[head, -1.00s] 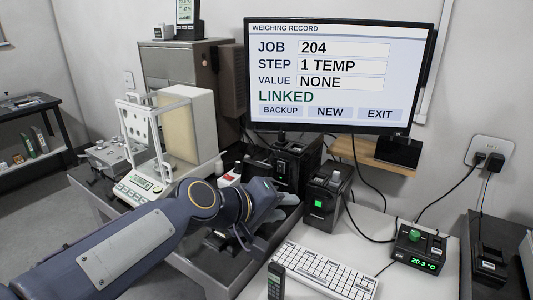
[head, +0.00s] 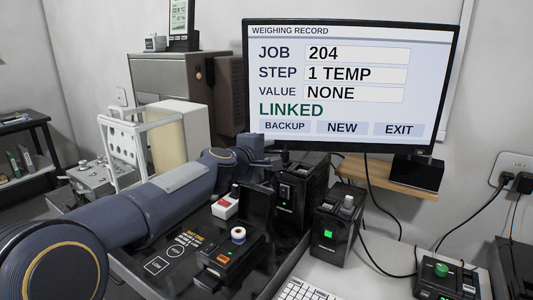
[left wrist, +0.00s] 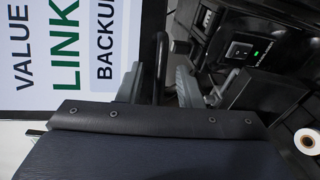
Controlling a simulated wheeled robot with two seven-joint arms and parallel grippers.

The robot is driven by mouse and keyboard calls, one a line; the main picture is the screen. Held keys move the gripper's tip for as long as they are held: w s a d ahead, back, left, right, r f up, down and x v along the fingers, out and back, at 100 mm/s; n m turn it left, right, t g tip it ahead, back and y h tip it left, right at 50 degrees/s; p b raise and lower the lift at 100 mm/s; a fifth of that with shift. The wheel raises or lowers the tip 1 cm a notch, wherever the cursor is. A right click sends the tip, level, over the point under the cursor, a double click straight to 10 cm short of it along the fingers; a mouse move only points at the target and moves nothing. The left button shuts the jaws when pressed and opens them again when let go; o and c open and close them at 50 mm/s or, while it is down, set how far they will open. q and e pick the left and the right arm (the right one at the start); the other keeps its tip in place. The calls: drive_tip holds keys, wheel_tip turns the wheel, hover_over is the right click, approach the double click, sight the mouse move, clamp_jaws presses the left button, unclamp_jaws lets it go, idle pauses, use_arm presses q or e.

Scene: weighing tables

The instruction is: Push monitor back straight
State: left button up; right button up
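The monitor (head: 350,75) shows a weighing record with "LINKED" in green and hangs over the back of the desk. It also shows, turned sideways, in the left wrist view (left wrist: 70,60). My left gripper (head: 272,150) is raised at the monitor's lower left corner. In the left wrist view its two grey fingers (left wrist: 160,85) are spread apart, near the monitor's edge. A dark upright piece shows between them; I cannot tell whether anything touches. My right gripper is in neither view.
Black devices (head: 300,190) stand close below my left gripper, with a label printer (head: 228,258) in front. A wooden shelf (head: 385,175) is below the monitor's right side.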

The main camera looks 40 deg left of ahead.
use_arm(q)
clamp_jaws()
